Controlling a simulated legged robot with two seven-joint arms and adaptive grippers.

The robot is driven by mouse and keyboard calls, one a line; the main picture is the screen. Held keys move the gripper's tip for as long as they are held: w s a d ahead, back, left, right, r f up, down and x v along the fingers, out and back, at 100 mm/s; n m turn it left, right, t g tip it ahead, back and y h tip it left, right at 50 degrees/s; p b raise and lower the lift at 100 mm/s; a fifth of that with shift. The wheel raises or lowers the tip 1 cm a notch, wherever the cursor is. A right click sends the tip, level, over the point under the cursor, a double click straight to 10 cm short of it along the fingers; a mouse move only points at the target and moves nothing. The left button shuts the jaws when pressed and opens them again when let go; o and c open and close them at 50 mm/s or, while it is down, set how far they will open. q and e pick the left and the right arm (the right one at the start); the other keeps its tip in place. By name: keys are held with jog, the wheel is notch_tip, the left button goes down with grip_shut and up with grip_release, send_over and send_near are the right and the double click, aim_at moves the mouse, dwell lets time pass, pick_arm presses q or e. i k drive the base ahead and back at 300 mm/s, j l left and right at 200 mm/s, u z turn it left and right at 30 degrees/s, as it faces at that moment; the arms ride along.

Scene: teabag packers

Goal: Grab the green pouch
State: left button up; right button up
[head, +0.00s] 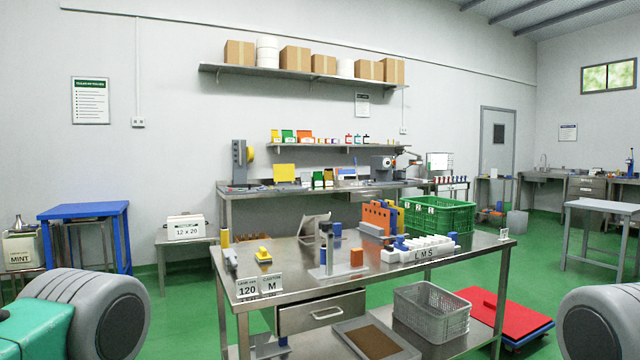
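Small green packets show in two places in the head view, and I cannot tell which is the green pouch. One small green packet (288,136) stands on the short wall shelf, between a yellow and an orange one. A green item (318,180) stands on the back bench among other small coloured packs. Both are far off and small. Neither of my grippers is in view.
A steel table (300,255) stands in front, holding orange binders (378,217), a white tray (420,248) and stands. A green crate (437,214) is behind it. A blue table (84,211) stands left. A red cart (505,312) stands low at right. Green floor lies open at left.

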aim_at(317, 179)
jog(key=i+j+u, duration=1.35)
jog(key=i, duration=0.35)
jog(key=i+u, duration=0.3)
jog(key=i, duration=0.2)
jog(key=i+l+z, duration=0.2)
jog(key=i, duration=0.45)
jog(key=i+j+z, duration=0.25)
jog(key=i, duration=0.4)
jog(key=i+z, duration=0.2)
jog(key=i, duration=0.45)
jog(key=i+z, duration=0.2)
jog(key=i, duration=0.3)
jog(key=i+z, duration=0.2)
jog(key=i, duration=0.3)
jog(key=i+j+z, duration=0.15)
jog(key=i, duration=0.35)
jog(key=i+j+z, duration=0.2)
jog(key=i, duration=0.25)
jog(key=i+l+z, duration=0.25)
jog(key=i+z, duration=0.25)
jog(key=i+l+z, duration=0.1)
jog(key=i+z, duration=0.4)
jog(key=i+j+z, duration=0.1)
jog(key=i+z, duration=0.35)
jog(key=i+j+z, duration=0.3)
jog(key=i+z, duration=0.2)
jog(key=i+l+z, duration=0.15)
jog(key=i, duration=1.8)
